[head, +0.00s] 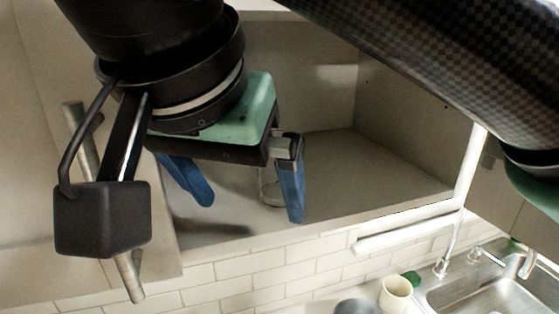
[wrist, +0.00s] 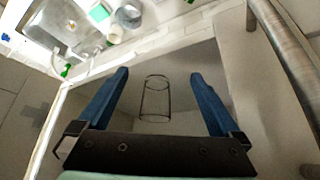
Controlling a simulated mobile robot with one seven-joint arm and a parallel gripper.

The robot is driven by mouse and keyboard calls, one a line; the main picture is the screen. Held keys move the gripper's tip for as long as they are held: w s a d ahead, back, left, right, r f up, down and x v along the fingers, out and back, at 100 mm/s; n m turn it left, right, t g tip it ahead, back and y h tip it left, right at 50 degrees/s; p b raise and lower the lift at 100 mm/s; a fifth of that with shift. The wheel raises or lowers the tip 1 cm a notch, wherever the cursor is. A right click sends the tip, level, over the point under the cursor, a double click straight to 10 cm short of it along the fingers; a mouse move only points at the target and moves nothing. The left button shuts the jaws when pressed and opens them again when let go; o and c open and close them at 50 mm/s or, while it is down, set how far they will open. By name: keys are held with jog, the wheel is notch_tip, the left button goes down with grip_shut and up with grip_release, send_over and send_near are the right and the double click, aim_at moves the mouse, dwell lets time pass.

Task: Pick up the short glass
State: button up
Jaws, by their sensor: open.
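The short glass (wrist: 155,98) is clear, with thin dark outlines, and stands on the cabinet shelf. In the wrist view it shows between and beyond my two blue fingers, apart from both. In the head view the glass (head: 270,188) is partly hidden behind my right-hand finger. My gripper (head: 248,205) is open and empty, with its fingers pointing down in the cabinet opening; it also shows in the wrist view (wrist: 160,72). How far the fingertips are from the glass is hard to tell.
The cabinet shelf (head: 400,180) is bare to the right of the glass. A cabinet door with a bar handle (head: 130,275) is close on the left. Below are a tiled wall (head: 240,290), a cream cup (head: 396,293), a grey container (head: 355,307) and a sink (head: 490,295).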

jog(key=p, duration=0.3)
send_over(274, 199)
jog(key=shift+w, duration=0.25)
jog(key=shift+p+x, duration=1.15)
jog(key=shift+x, duration=1.4)
jog(key=shift+s, duration=0.15)
jog(key=shift+c, duration=0.7)
grip_shut()
